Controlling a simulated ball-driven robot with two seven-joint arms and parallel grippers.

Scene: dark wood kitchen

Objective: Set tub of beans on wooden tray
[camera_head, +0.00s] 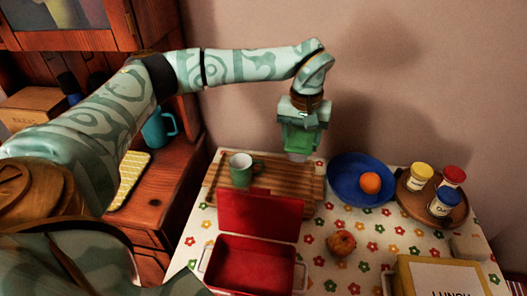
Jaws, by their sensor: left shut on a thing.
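My left gripper (301,148) points down over the back right part of the slatted wooden board (221,181). It is shut on a pale tub (297,157), which is mostly hidden by the gripper; I cannot read a label on it. I cannot tell whether the tub touches the board. A round wooden tray (408,206) at the right carries tubs with a yellow lid (421,170), a red lid (453,174) and a blue lid (446,196). My right gripper is not in view.
A green mug (241,172) stands on the board. A blue bowl (345,182) holds an orange (370,183). An open red box (255,262), a reddish fruit (341,243) and a yellow lunch box (440,277) are at the front. The wall is close behind.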

